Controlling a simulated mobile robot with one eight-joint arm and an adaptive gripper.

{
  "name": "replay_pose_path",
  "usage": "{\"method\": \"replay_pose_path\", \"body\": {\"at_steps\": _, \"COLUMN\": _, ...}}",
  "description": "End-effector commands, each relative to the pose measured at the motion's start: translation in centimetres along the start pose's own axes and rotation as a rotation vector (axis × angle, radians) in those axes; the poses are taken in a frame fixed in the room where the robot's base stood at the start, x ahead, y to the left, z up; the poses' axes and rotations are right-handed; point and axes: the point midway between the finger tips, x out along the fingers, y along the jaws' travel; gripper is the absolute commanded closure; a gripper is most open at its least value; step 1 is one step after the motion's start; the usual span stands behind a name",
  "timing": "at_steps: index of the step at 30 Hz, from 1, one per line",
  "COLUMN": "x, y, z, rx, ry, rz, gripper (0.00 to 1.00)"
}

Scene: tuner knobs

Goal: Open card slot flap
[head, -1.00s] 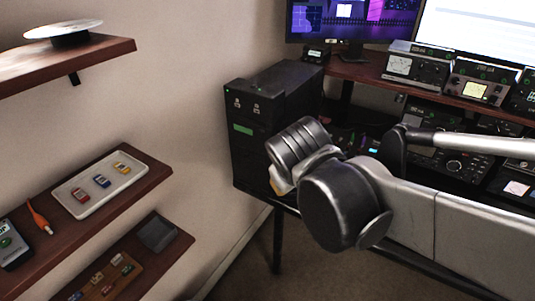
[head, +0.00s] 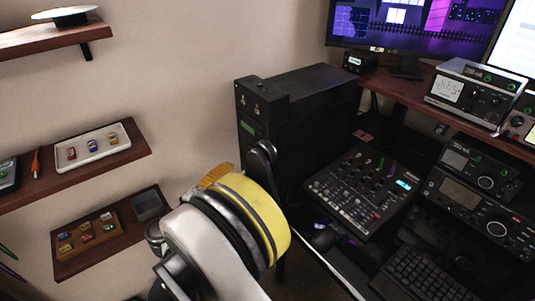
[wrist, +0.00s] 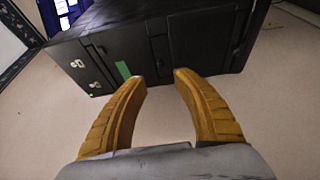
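The black tower case (head: 310,105) stands on the desk, and its front has a green label (head: 248,132), two small light fittings and a small green light. In the wrist view the tower (wrist: 200,50) is ahead of the fingertips, with the green label (wrist: 124,70) just beyond the left finger. I cannot tell for certain which dark panel is the card slot flap. My gripper (wrist: 160,79) has its two orange fingers apart with nothing between them. In the head view, one orange finger (head: 216,175) shows in front of the tower; my wrist hides the rest.
A mixer (head: 366,190), radios (head: 478,208) and a keyboard (head: 420,272) are right of the tower. Open wall lies between shelves and tower.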

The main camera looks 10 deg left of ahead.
Motion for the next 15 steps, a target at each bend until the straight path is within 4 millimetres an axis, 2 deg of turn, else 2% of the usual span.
{"method": "replay_pose_path", "body": {"at_steps": 2, "x": -0.3, "y": -0.4, "z": -0.4, "rx": -0.003, "ry": 0.006, "rz": 0.015, "gripper": 0.65}}
{"method": "replay_pose_path", "body": {"at_steps": 5, "x": 0.5, "y": -0.5, "z": -0.4, "rx": -0.004, "ry": 0.005, "rz": 0.019, "gripper": 0.65}}
{"method": "replay_pose_path", "body": {"at_steps": 15, "x": 7.2, "y": -0.5, "z": -0.3, "rx": -0.004, "ry": 0.003, "rz": 0.017, "gripper": 0.65}}
